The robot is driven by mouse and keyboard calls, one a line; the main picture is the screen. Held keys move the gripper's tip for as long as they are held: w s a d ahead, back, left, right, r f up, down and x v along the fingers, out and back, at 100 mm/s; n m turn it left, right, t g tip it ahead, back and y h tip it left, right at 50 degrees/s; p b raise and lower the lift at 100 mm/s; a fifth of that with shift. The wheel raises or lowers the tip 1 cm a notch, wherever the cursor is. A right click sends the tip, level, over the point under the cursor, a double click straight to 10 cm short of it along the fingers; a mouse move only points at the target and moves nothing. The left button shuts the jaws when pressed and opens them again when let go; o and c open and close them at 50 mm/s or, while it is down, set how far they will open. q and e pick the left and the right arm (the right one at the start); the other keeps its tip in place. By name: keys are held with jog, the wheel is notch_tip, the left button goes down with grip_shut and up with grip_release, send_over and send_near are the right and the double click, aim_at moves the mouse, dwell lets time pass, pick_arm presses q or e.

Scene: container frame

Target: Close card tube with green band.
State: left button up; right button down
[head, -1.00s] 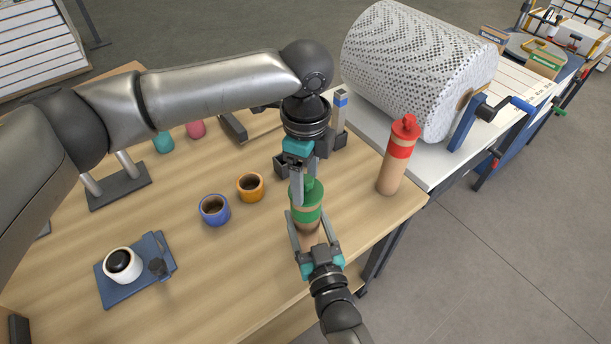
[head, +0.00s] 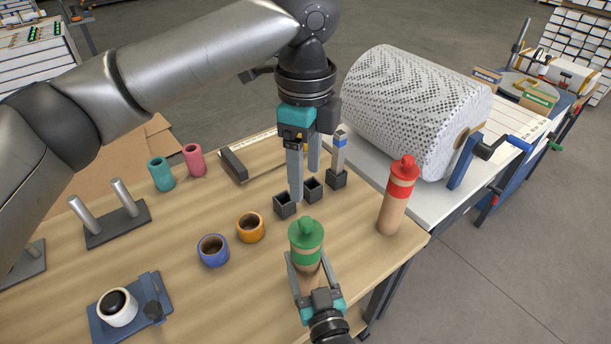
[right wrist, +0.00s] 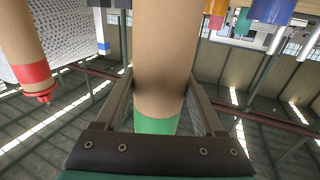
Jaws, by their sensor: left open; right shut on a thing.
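The card tube with the green band (head: 306,257) stands upright near the table's front edge. Its green cap (head: 306,230) with a knob on top sits on the tube's upper end; I cannot tell how tightly it fits. My left gripper (head: 305,183) is open and empty, pointing down above and apart from the cap. My right gripper (head: 307,275) is shut on the tube's card body, just below the green band. In the right wrist view, the card body (right wrist: 168,45) stands between my right fingers (right wrist: 162,88), with the green band (right wrist: 156,125) beyond them; the cap is hidden there.
A card tube with a red band and cap (head: 398,195) stands to the right. Blue (head: 213,252) and orange (head: 250,228) cups stand left of the green tube. Small black square holders (head: 312,188) lie behind it. A large white patterned roll (head: 415,110) stands back right.

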grip_release()
jog(key=v, duration=1.5)
jog(key=shift+s, duration=0.15)
